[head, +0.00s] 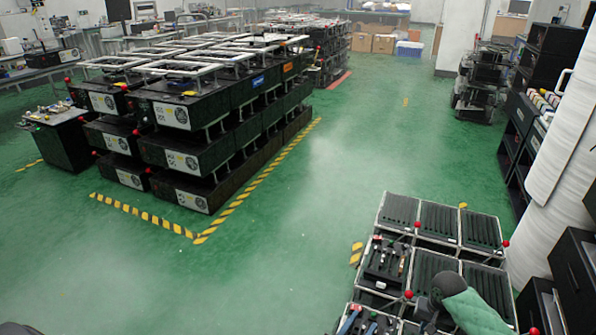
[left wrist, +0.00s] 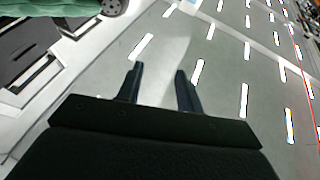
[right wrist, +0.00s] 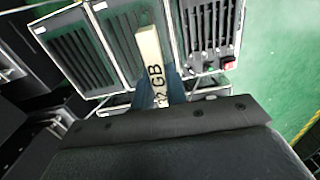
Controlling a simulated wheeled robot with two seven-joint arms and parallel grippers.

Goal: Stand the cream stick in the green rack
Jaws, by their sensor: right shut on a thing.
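The cream stick (right wrist: 149,48) shows in the right wrist view, with dark lettering that reads "2 GB". My right gripper (right wrist: 156,86) is shut on it. The stick points away from the gripper, over dark slotted trays; I cannot tell whether it touches them. A dark green slotted rack (head: 440,220) stands at the lower right of the head view; I cannot tell which tray is the named one. My left gripper (left wrist: 160,80) is open and empty, facing the ceiling lights.
A tray (head: 385,260) of small tools sits beside the slotted trays. Red balls (head: 506,244) mark frame corners. White columns and black shelves (head: 520,135) stand at right. Stacked black units (head: 190,150) stand at left. The green floor (head: 320,200) between is clear.

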